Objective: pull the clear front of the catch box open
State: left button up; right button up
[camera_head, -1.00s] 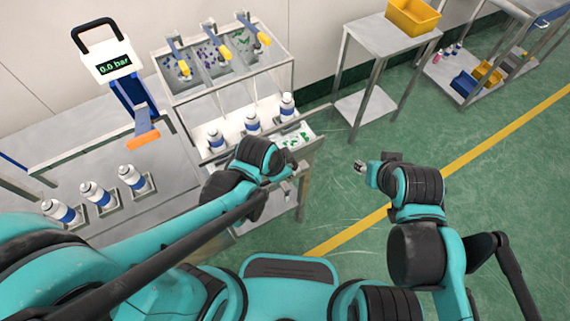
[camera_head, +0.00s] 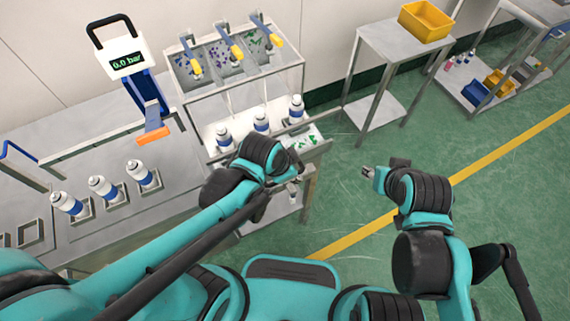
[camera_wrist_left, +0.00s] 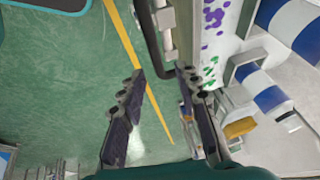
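The catch box (camera_head: 318,142), with green pieces in it, sits at the right end of the bench below the bottle shelf. In the left wrist view, green and purple bits (camera_wrist_left: 211,72) lie behind its front edge. A dark bar-like handle (camera_wrist_left: 160,68) stands out beside that edge. My left gripper (camera_wrist_left: 160,88) is open and empty, with the handle just ahead of its fingertips; the right-hand tip is very close to it, and contact cannot be told. In the head view my left wrist partly hides the box front. My right gripper (camera_head: 367,171) hangs over clear floor, its fingers too small to judge.
White-and-blue bottles (camera_head: 261,122) stand on the shelf near the box, and more (camera_head: 103,188) stand in bench holders. Sorting bins (camera_head: 218,58) sit above. A metal table (camera_head: 395,45) with a yellow bin (camera_head: 426,20) stands right. Green floor in front is open.

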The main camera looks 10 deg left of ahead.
pick_arm(q)
jog(key=v, duration=0.9)
jog(key=shift+s+r, duration=0.2)
jog(key=shift+r, duration=0.1)
